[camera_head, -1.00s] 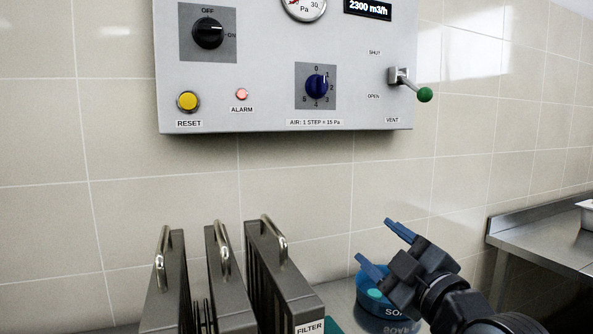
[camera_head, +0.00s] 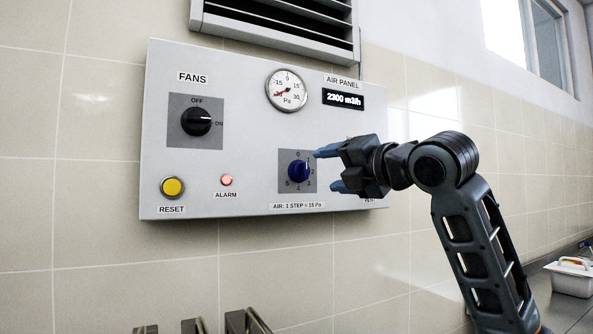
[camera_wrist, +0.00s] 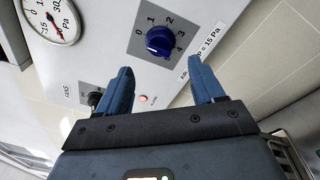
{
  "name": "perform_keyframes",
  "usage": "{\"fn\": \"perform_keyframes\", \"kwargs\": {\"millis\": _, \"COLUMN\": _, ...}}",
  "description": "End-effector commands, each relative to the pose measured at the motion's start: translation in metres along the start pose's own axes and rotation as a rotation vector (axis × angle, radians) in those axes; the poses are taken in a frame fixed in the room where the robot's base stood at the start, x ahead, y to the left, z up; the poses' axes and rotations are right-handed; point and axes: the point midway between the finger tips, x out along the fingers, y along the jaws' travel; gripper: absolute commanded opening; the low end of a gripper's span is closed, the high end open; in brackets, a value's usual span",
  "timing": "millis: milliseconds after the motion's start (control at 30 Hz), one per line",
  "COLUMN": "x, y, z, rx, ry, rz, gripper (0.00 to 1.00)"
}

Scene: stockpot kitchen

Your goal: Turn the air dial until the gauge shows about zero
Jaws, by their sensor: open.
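The air dial (camera_head: 298,171) is a blue knob on a grey square of the wall panel, with numbers around it. Its pointer is too small to read surely. In the wrist view the dial (camera_wrist: 159,40) lies ahead of the fingers, apart from them. The round gauge (camera_head: 287,91) has a red needle pointing lower left, below the -15 mark. Part of the gauge (camera_wrist: 55,18) also shows in the wrist view. My gripper (camera_head: 328,170) is open and empty, just right of the dial in the head view. Its blue fingers (camera_wrist: 162,80) also show in the wrist view.
The panel (camera_head: 240,185) also carries the fans switch (camera_head: 197,121), a yellow reset button (camera_head: 172,187), a lit alarm lamp (camera_head: 226,180) and a 2300 m3/h display (camera_head: 343,99). My gripper and arm hide the vent lever.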

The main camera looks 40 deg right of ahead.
Motion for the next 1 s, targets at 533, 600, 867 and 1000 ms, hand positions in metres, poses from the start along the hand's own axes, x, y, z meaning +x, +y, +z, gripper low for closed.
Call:
{"fn": "perform_keyframes", "kwargs": {"millis": 533, "x": 0.068, "y": 0.001, "z": 0.001, "rx": -0.003, "ry": 0.002, "rz": -0.002, "gripper": 0.68}}
{"fn": "perform_keyframes", "kwargs": {"millis": 600, "x": 0.073, "y": 0.001, "z": 0.001, "rx": -0.003, "ry": 0.001, "rz": -0.002, "gripper": 0.68}}
{"fn": "perform_keyframes", "kwargs": {"millis": 867, "x": 0.077, "y": 0.0, "z": 0.001, "rx": -0.003, "ry": 0.0, "rz": -0.001, "gripper": 0.68}}
{"fn": "perform_keyframes", "kwargs": {"millis": 1000, "x": 0.077, "y": 0.0, "z": 0.0, "rx": -0.003, "ry": 0.0, "rz": -0.001, "gripper": 0.62}}
